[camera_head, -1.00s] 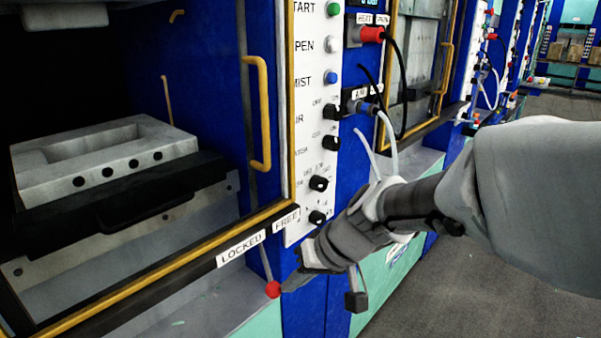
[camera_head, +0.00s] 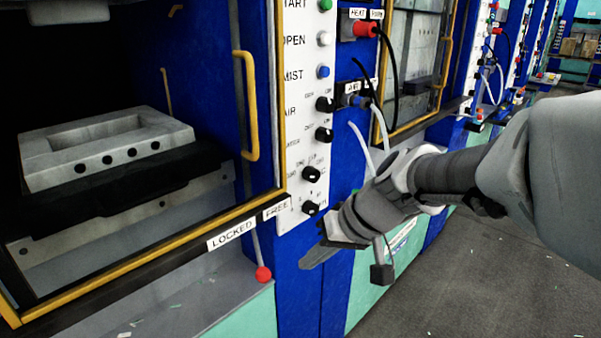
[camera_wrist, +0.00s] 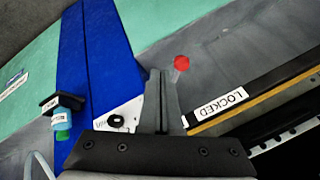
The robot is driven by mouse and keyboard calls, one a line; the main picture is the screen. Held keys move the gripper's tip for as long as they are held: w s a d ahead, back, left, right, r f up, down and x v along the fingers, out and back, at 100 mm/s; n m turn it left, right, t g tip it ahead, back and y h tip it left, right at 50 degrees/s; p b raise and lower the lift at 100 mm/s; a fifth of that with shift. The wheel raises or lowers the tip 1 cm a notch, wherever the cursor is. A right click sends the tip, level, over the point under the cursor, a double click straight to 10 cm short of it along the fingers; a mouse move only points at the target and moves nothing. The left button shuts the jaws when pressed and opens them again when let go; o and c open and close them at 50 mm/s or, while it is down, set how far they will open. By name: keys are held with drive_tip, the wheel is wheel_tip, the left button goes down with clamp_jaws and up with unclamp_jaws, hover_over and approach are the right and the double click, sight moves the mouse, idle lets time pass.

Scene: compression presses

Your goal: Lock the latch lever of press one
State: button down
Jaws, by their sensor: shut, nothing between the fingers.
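The latch lever's red ball knob (camera_head: 263,274) hangs on a thin stem below the front edge of the near press, under the gap between the LOCKED label (camera_head: 231,235) and the FREE label (camera_head: 277,208). My gripper (camera_head: 308,258) is shut and empty, to the right of the knob with a visible gap, in front of the blue post. In the wrist view, the closed fingers (camera_wrist: 160,85) point up, with the red knob (camera_wrist: 181,62) just beyond and right of their tips. The LOCKED label (camera_wrist: 228,102) lies further right; the lever's stem is hard to make out.
The press door's yellow handle (camera_head: 247,105) and frame stand open-faced over a grey mould block (camera_head: 105,150). A panel of buttons and knobs (camera_head: 312,140) rises above my gripper. Hoses and cables hang at the right.

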drive_tip(key=v, duration=0.6)
drive_tip(key=shift+s+a+p, duration=0.2)
drive_tip(key=shift+s+p, duration=0.05)
drive_tip(key=shift+p, duration=0.2)
drive_tip(key=s+d+r+m+t+h+p, duration=0.2)
drive_tip(key=s+d+r+h+p, duration=0.3)
drive_tip(key=s+d+r+p, duration=0.3)
drive_tip(key=s+d+m, duration=0.1)
drive_tip(key=s, duration=0.2)
drive_tip(key=shift+h+p, duration=0.4)
drive_tip(key=c, duration=1.6)
unclamp_jaws()
drive_tip(key=shift+d+r, duration=0.1)
